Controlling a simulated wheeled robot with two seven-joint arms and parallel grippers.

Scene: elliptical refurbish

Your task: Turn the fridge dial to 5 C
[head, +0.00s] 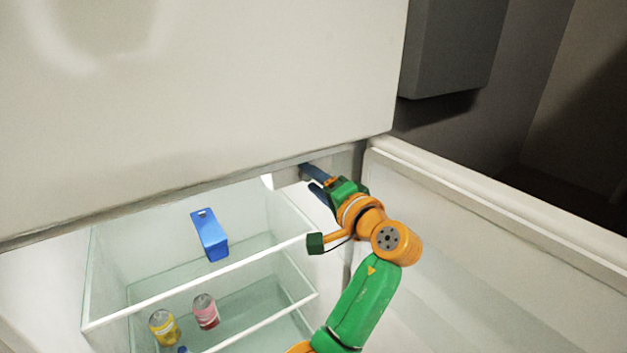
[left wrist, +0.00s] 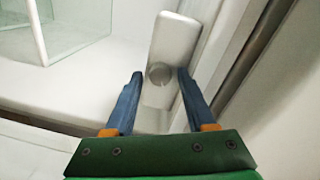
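The fridge dial (left wrist: 159,74) is a small round grey knob on a pale, rounded housing (left wrist: 176,38) in the left wrist view. My left gripper (left wrist: 160,72) has its two blue fingers apart, one on each side of the dial. I cannot tell whether either finger touches it. In the head view the left gripper (head: 308,176) reaches up under the top edge of the fridge opening, by the housing (head: 290,177). The dial itself is hidden there, and its setting cannot be read. My right gripper is not in view.
The fridge door (head: 480,250) stands open on the right. Glass shelves (head: 250,257) hold a blue carton (head: 210,236), a yellow can (head: 163,327) and a pink can (head: 206,311). The large white upper panel (head: 200,100) overhangs the opening. A dark grey cabinet (head: 452,45) hangs behind.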

